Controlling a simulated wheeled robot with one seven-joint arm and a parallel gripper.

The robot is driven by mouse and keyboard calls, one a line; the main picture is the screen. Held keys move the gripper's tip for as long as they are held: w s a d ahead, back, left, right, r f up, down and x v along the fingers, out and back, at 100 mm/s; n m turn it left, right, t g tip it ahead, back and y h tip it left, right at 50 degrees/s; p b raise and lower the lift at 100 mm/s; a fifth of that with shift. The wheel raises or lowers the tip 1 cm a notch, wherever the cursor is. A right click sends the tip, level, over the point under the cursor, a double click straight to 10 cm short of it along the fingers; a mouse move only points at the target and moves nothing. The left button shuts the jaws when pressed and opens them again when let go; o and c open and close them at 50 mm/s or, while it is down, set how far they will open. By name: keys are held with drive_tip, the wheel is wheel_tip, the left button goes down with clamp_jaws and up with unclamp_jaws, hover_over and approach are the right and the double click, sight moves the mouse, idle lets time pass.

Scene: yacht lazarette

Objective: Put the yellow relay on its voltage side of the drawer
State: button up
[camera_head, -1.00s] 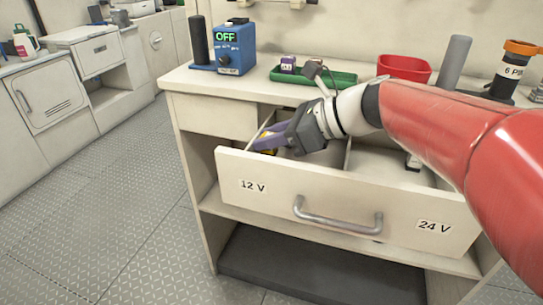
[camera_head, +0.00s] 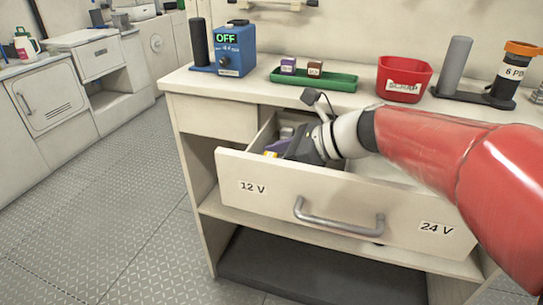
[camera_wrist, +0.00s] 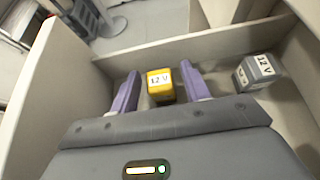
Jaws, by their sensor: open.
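The yellow relay (camera_wrist: 160,86), labelled 12 V, sits in the left compartment of the open drawer (camera_head: 330,192), on the side marked 12 V. My gripper (camera_wrist: 158,74) reaches down into that compartment with its purple fingers apart, one on each side of the yellow relay. I cannot tell whether either finger touches it. In the head view, only a bit of yellow (camera_head: 270,154) shows by the fingers, behind the drawer front. A grey relay (camera_wrist: 256,72), labelled 12 V, lies to the right of the fingers in the same compartment. The 24 V compartment is mostly hidden by my arm.
On the bench top stand a blue tester (camera_head: 236,48) reading OFF, a green tray (camera_head: 330,83) with a purple and a brown relay, a red scrap bin (camera_head: 404,78) and dark cylinders at the right. The drawer walls closely surround my gripper.

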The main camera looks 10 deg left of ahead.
drive_tip(key=v, duration=1.2)
drive_tip(key=shift+d, duration=0.15)
